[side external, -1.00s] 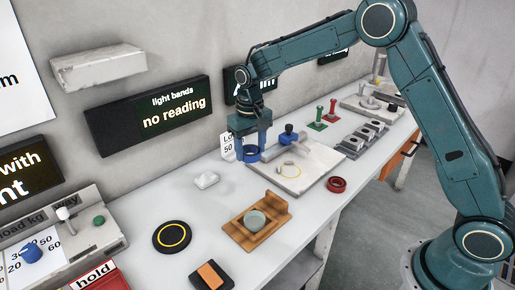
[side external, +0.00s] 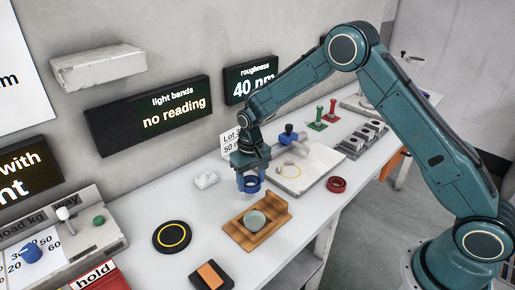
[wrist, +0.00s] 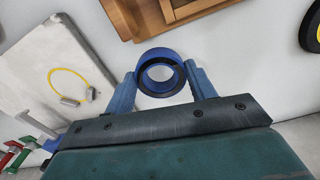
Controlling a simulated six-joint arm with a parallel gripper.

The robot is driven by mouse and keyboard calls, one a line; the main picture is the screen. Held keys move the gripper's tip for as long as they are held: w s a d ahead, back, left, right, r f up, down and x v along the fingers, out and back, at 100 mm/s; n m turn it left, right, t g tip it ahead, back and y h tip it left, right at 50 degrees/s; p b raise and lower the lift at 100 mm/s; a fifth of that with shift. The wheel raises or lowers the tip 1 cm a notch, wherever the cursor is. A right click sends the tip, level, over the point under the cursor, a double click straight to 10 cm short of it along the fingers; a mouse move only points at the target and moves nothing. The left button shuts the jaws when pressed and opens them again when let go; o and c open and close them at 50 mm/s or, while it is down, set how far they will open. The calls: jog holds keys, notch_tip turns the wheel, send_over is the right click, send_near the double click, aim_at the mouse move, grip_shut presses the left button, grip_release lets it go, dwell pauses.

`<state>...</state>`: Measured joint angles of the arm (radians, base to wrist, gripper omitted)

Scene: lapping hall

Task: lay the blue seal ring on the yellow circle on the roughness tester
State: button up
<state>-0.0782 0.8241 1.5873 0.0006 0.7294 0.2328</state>
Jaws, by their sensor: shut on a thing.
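The blue seal ring (side external: 250,185) is held between the two fingers of my gripper (side external: 248,182), which is shut on it. In the wrist view the ring (wrist: 146,80) sits between the blue fingertips, its opening facing the camera. The roughness tester (side external: 312,180) is a pale plate with a blue-topped post, to the right of my gripper. The yellow circle (side external: 281,171) is a thin outline on that plate, with no ring on it. In the wrist view the circle (wrist: 53,83) shows at left, apart from the ring, with a small metal part at its edge.
A wooden holder (side external: 238,233) with a grey disc stands just in front of my gripper. A red ring (side external: 336,184) lies right of the tester. A black disc with a yellow ring (side external: 172,236) lies at left. The roughness display (side external: 252,80) reads 40 nm.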

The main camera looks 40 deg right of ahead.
aim_at(252, 196)
jog(key=shift+f, duration=1.8)
jog(key=shift+f, duration=0.1)
jog(key=o, duration=1)
notch_tip(252, 196, up, 12)
jog(key=shift+r, duration=0.1)
